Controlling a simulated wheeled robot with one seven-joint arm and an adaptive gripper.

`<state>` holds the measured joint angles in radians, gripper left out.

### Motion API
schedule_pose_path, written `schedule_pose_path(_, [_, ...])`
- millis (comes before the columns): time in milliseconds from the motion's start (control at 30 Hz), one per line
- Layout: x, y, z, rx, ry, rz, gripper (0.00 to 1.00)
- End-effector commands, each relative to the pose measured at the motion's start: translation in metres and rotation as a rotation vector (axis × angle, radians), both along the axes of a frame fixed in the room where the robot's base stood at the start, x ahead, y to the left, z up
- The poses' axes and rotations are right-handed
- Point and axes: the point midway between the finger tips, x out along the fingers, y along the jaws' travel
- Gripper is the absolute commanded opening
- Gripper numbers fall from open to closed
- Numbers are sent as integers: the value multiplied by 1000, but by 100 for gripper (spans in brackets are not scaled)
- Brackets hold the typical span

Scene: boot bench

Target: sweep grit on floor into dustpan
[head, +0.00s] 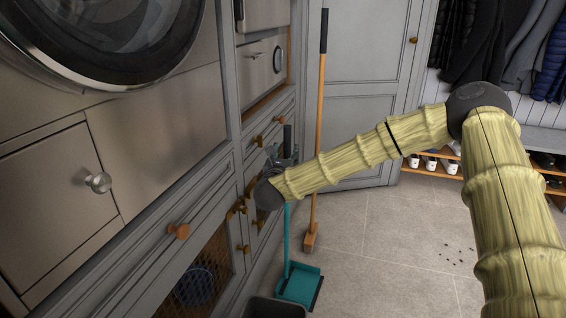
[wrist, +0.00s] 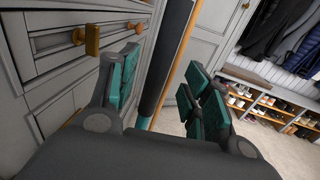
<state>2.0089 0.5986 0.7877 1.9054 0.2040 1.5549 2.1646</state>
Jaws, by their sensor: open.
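The teal dustpan (head: 299,285) stands on the floor by the cabinets, its long handle upright with a dark grip (head: 287,139) on top. My gripper (head: 281,158) is at that grip. In the wrist view, my gripper (wrist: 163,80) is open, with the dark grip (wrist: 168,62) between its teal-padded fingers; a gap shows on both sides. The broom (head: 317,130) has a wooden stick and dark top, and stands upright just behind, near the grey door. Its head rests on the floor. The grit (head: 457,254) lies as small dark specks on the tiles at the right.
Drawers and cabinets with protruding knobs (head: 179,231) run along the left, close to my gripper. A dark bin (head: 275,308) stands at the bottom edge beside the dustpan. A shoe rack (head: 433,165) under hanging coats is at the back right. The middle floor is clear.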

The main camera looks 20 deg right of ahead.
Motion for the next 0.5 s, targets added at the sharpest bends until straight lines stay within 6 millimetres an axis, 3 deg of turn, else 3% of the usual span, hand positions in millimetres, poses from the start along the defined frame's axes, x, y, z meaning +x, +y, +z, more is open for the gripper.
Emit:
schedule_pose_path(200, [27,-14,-1,-1,0,-2,49])
schedule_pose_path(500, [43,-22,0,-1,0,-1,49])
